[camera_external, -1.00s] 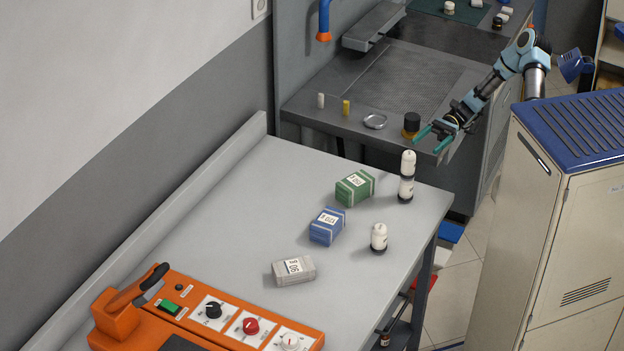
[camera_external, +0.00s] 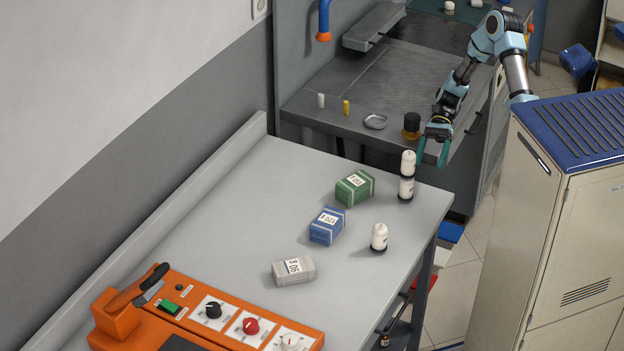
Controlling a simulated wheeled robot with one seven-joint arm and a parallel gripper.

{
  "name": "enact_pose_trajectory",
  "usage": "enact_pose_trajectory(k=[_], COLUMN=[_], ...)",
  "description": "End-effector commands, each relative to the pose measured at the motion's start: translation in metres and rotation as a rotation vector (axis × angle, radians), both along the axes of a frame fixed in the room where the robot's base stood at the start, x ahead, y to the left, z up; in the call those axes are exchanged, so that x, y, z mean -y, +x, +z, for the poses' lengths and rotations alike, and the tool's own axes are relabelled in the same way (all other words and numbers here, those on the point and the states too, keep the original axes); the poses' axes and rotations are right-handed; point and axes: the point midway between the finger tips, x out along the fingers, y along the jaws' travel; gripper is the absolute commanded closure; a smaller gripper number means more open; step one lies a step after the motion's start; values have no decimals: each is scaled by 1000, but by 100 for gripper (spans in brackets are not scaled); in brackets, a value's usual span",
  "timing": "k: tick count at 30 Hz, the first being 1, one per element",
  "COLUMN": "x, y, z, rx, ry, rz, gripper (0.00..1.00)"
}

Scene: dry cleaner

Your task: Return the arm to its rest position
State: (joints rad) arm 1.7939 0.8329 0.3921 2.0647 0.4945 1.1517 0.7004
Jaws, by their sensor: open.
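My gripper (camera_external: 432,164) has teal fingers and is open and empty. It points down near the far right corner of the grey table (camera_external: 205,225), just right of a stack of two white-and-black bottles (camera_external: 407,176). I cannot tell whether a fingertip touches the stack. My arm (camera_external: 485,52) is bent, with its elbow raised behind the beige cabinet and the forearm reaching down to the left.
On the table are a green pack (camera_external: 355,188), a blue pack (camera_external: 327,226), a grey pack (camera_external: 294,271), a single bottle (camera_external: 379,237) and an orange control unit (camera_external: 205,310). A beige cabinet (camera_external: 570,230) stands right. A dark-capped jar (camera_external: 411,125) sits on the workbench behind.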

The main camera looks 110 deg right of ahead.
Motion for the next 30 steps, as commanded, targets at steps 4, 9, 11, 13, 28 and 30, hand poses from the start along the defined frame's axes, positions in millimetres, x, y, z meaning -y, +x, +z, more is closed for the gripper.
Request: enact_pose_trajectory(k=[4, 9, 11, 13, 28, 30], x=[11, 40, 52, 63, -60, -105], y=[-6, -9, -7, -1, 147, 160], z=[3, 28, 43, 63, 146, 138], rx=[-252, -466, -519, -566, -214, -77], ry=[-171, -408, -499, -606, -1153, -1220], rz=[100, 156, 165, 171, 688, 890], gripper=[19, 19, 19, 19, 19, 19])
